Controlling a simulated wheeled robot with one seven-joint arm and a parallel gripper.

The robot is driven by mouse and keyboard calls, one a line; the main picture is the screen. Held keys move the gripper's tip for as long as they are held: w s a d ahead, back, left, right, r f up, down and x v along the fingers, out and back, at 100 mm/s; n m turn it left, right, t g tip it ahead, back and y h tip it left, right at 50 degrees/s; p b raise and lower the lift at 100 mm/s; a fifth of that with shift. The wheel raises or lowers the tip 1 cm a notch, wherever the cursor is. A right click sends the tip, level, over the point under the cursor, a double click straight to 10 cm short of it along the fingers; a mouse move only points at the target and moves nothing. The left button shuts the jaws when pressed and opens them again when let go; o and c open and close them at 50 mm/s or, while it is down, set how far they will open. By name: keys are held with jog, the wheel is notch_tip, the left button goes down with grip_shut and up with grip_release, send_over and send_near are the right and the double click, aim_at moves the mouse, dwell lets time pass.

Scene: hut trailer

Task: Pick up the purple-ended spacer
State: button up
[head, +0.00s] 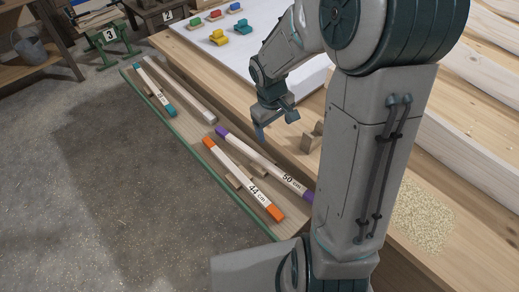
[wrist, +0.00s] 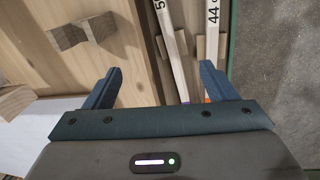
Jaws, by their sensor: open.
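The purple-ended spacer (head: 265,164) is a pale wooden bar marked "50 cm" with purple ends. It lies on the low ledge along the workbench's side; my arm partly covers its near end. My gripper (head: 259,131) is open and empty, above the bench edge near the spacer's far end. In the wrist view, the spacer (wrist: 174,52) runs lengthwise between the spread fingers of my gripper (wrist: 157,80), apart from both. Its label is cut off at the top there.
An orange-ended 44 cm spacer (head: 242,178) lies close alongside; it also shows in the wrist view (wrist: 210,45). A teal-ended spacer (head: 153,88) and plain strip (head: 180,88) lie farther along. A green rail (head: 190,160) edges the ledge. A wooden block (head: 312,138) stands on the bench.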

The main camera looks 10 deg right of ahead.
aim_at(263, 161)
jog(key=w+f, duration=0.2)
jog(key=f, duration=0.6)
jog(key=w+a+f+n+y+b, duration=0.1)
jog(key=f, duration=0.7)
jog(key=w+f+n, duration=0.1)
jog(key=w+f, duration=0.1)
jog(key=f, duration=0.7)
jog(key=shift+w+a+g+b, duration=0.3)
jog(key=shift+a+b, duration=0.05)
jog(key=shift+b, duration=0.05)
jog(key=c, duration=1.1)
